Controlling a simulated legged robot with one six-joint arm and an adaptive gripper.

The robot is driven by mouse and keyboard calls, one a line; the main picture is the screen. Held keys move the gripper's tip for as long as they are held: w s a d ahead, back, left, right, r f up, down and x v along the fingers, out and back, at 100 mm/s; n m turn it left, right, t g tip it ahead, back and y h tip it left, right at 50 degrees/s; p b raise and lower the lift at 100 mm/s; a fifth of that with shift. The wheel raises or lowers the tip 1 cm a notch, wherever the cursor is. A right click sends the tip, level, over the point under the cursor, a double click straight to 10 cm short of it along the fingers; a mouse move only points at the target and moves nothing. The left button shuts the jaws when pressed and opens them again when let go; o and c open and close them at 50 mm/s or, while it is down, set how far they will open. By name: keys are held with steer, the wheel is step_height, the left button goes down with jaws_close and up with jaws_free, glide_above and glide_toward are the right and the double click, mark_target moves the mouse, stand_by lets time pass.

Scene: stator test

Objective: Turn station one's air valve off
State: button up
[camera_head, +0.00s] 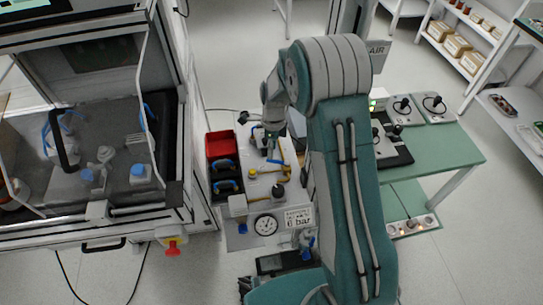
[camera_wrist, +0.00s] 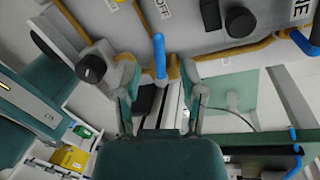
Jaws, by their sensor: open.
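In the wrist view a blue valve lever (camera_wrist: 158,52) points toward me from the panel, beside a label reading OFF (camera_wrist: 173,67). My gripper (camera_wrist: 159,80) is open, with one finger on each side of the lever's near end; I cannot tell whether either touches it. A second blue lever (camera_wrist: 304,43) shows at the right edge, below a partly cut-off label ending in NE (camera_wrist: 299,10). In the head view my gripper (camera_head: 272,148) is over the grey panel (camera_head: 240,238), and mostly hides the valve there.
Yellow-brown pipe (camera_wrist: 225,50) and black knobs (camera_wrist: 92,68) lie close to the fingers. On the panel are a pressure gauge (camera_head: 265,225) and a 6 bar sign (camera_head: 299,217). A red bin (camera_head: 220,144) stands left. A green table (camera_head: 455,150) is to the right.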

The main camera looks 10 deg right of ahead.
mark_target(271, 172)
steer(key=shift+s+a+f, duration=0.1)
steer(key=shift+s+f, duration=0.05)
steer(key=shift+f, duration=0.7)
steer(key=shift+s+a+f, duration=0.1)
steer(key=shift+s+f, duration=0.05)
steer(key=shift+f, duration=0.65)
jaws_close()
steer(key=shift+s+a+n+h, duration=0.15)
steer(key=shift+s+n, duration=0.35)
steer(key=shift+n, duration=0.65)
steer(key=shift+s+a+n+h, duration=0.1)
steer(key=shift+s+n+h, duration=0.25)
steer(key=shift+n, duration=0.8)
jaws_free()
steer(key=shift+d, duration=0.1)
step_height(271, 172, up, 12)
steer(key=w, duration=0.2)
steer(key=shift+w+f, duration=0.15)
steer(key=shift+f, duration=0.05)
